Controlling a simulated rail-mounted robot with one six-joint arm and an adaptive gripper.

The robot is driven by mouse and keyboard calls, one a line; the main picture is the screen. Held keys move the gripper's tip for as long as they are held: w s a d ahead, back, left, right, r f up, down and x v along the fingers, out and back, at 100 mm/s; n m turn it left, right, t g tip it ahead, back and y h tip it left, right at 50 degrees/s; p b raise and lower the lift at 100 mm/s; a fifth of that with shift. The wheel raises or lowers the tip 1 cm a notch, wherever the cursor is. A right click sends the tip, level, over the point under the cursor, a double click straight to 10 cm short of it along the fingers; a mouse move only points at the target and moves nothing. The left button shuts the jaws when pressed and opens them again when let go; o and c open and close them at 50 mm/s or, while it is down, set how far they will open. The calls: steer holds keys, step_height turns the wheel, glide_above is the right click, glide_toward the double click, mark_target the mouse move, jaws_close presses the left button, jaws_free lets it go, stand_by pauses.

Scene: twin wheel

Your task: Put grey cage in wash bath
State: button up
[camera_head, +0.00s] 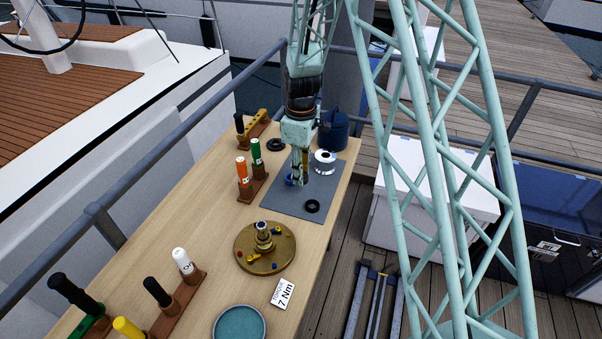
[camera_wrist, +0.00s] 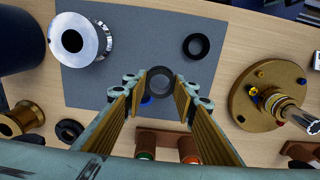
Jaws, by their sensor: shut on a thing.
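My gripper (camera_head: 300,180) points down over the grey mat, and its fingers are closed on a small dark grey ring, which I take to be the grey cage (camera_wrist: 160,72). In the wrist view the cage sits between the two fingertips, with the mat behind it. I cannot tell whether it touches the mat. In the head view the fingers hide it. The likely wash bath is a round dish (camera_head: 240,307) with a teal inside, at the near end of the bench, well away from my gripper. It is outside the wrist view.
The grey mat (camera_head: 277,203) also bears a silver wheel (camera_head: 325,162), a black ring (camera_head: 312,206) and a small blue thing (camera_head: 290,181). A brass disc (camera_head: 250,262) with an upright hub stands between mat and dish. Screwdriver racks line the left; a torque card (camera_head: 284,292) lies near the dish.

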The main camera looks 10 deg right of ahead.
steer(key=shift+c, duration=0.5)
steer(key=shift+w+d+r+m+b, duration=0.1)
steer(key=shift+d+r+m+b, duration=0.3)
steer(key=shift+d+m, duration=0.3)
steer(key=d+r+m+b, duration=0.3)
steer(key=d+r+m, duration=0.4)
steer(key=m, duration=0.3)
steer(key=shift+s+d, duration=0.4)
steer(key=shift+d, duration=0.45)
